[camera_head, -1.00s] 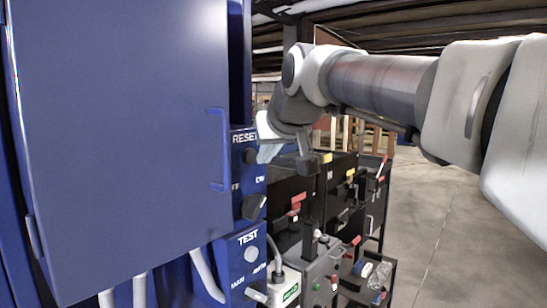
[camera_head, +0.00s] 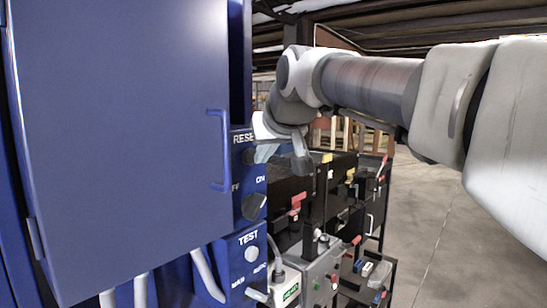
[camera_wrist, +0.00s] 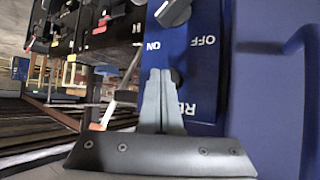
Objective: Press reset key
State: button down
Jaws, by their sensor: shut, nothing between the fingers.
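The reset key is a dark round button (camera_head: 247,156) under the RESET label on the blue panel (camera_head: 240,190). In the wrist view the dark button (camera_wrist: 177,77) shows just right of the fingertips, partly hidden by them. My gripper (camera_head: 261,154) is shut and empty, its grey fingers pointing at the panel beside the button. In the wrist view the two fingers (camera_wrist: 159,72) lie side by side. I cannot tell whether the tips touch the button or the panel.
A blue cabinet door (camera_head: 120,140) with a protruding handle (camera_head: 219,150) is close on the left. A TEST panel (camera_head: 243,262) is lower down. Black racks (camera_head: 340,200) stand behind; the floor at right is clear.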

jog(key=shift+w+a, duration=0.3)
jog(key=shift+a, duration=0.1)
dwell(0.5)
dwell(0.3)
jog(key=shift+s+d, duration=0.55)
jog(key=shift+d, duration=0.15)
jog(key=shift+d, duration=0.1)
jog(key=s+d+b, duration=0.1)
jog(key=d, duration=0.1)
jog(key=s+d+b, duration=0.1)
jog(key=s, duration=0.1)
jog(key=shift+d, duration=0.4)
